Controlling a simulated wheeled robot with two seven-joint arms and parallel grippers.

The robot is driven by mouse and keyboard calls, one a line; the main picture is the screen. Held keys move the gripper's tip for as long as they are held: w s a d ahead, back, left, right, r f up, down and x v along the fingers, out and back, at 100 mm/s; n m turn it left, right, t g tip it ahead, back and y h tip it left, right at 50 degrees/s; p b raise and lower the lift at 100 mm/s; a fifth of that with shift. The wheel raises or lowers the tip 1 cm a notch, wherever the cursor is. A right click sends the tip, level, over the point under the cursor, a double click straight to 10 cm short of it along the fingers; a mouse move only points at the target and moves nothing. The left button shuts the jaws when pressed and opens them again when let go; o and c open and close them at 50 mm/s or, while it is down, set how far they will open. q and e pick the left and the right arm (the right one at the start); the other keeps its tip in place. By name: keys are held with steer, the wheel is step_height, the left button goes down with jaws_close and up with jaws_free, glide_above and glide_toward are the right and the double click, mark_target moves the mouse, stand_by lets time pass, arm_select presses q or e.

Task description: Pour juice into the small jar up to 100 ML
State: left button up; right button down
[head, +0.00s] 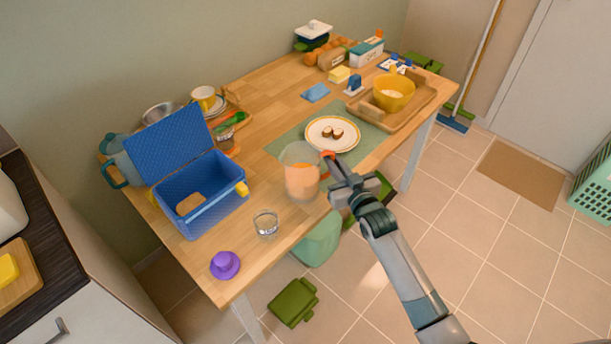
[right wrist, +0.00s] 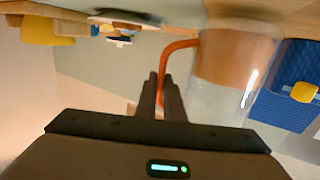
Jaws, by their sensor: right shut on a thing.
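A clear jug (head: 301,172) with orange juice in it and an orange handle stands upright near the table's front edge. It also shows in the right wrist view (right wrist: 228,75), with its orange handle (right wrist: 168,62) between my fingers. My right gripper (head: 331,160) is shut on that handle, at the jug's right side. Whether the jug touches the table I cannot tell. A small clear glass jar (head: 266,223) stands on the table, left of and nearer than the jug. It looks empty; its marks are too small to read. My left gripper is not in view.
An open blue box (head: 205,200) stands left of the jar, and a purple hat-shaped thing (head: 225,264) lies near the table corner. A white plate (head: 332,134) with food is behind the jug.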

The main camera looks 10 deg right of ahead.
mark_target(334, 153)
steer(key=shift+r+p, duration=2.05)
steer(key=shift+r, duration=0.35)
stand_by(0.9)
